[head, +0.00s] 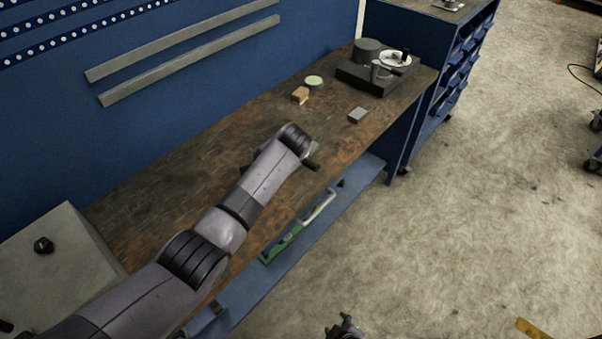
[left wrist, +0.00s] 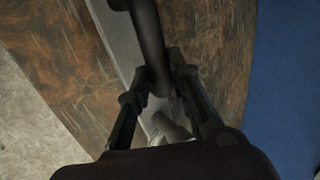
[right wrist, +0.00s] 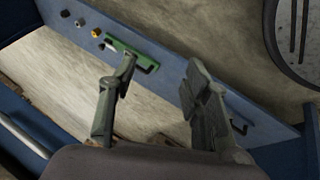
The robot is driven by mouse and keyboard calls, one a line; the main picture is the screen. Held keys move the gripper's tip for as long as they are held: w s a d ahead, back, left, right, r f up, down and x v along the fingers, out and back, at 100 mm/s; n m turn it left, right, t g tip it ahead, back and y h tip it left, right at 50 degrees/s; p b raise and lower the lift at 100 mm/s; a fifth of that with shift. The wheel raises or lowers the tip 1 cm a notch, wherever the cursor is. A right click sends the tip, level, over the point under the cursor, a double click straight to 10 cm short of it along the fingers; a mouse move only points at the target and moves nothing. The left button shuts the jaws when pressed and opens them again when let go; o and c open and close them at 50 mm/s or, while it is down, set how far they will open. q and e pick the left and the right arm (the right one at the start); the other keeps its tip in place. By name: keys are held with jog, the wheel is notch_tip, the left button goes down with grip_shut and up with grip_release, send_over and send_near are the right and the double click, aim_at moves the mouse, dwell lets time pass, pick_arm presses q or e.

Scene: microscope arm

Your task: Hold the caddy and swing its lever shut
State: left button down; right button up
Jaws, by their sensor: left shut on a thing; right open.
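The caddy is mostly hidden in the head view by my left arm and gripper. A small light grey part (head: 313,149) and a dark rod end (head: 312,164) show beside the left gripper. In the left wrist view my left gripper (left wrist: 159,75) is shut on a dark round bar (left wrist: 149,35), which I take to be the caddy's handle. A long grey part (left wrist: 118,35) lies behind it, above the wooden top. I cannot make out the lever for sure. My right gripper (head: 345,328) is low at the bottom edge, apart from the bench; its jaws are open and empty in the right wrist view (right wrist: 160,70).
The wooden bench (head: 160,190) holds a grey block (head: 358,115), a tan block (head: 300,95), a green-topped round thing (head: 314,81) and a dark device with a disc (head: 365,78). A green-framed tool (head: 283,243) lies on the blue lower shelf (head: 245,300).

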jog(key=w+a+r+n+t, duration=0.1)
jog(key=w+a+r, duration=0.1)
jog(key=w+r, duration=0.2)
jog(key=w+a+r+n+t, duration=0.1)
jog(key=w+a+r+t, duration=0.1)
jog(key=w+r, duration=0.3)
jog(key=w+a+r+n+t, duration=0.2)
jog(key=w+a+r, duration=0.1)
jog(key=r, duration=0.5)
jog(key=shift+w+r, duration=0.3)
jog(key=shift+w, duration=0.35)
jog(key=c, duration=0.4)
jog(key=w+a+r+t, duration=0.1)
jog(key=r, duration=0.5)
jog(key=w+a+r+n+t, duration=0.1)
jog(key=w+r+t, duration=0.1)
jog(key=r, duration=0.4)
jog(key=w+a+r+n+t, duration=0.1)
jog(key=r+t, duration=0.1)
jog(key=r, duration=0.4)
jog(key=shift+w+a+r, duration=0.15)
jog(key=shift+w+r, duration=0.2)
grip_shut()
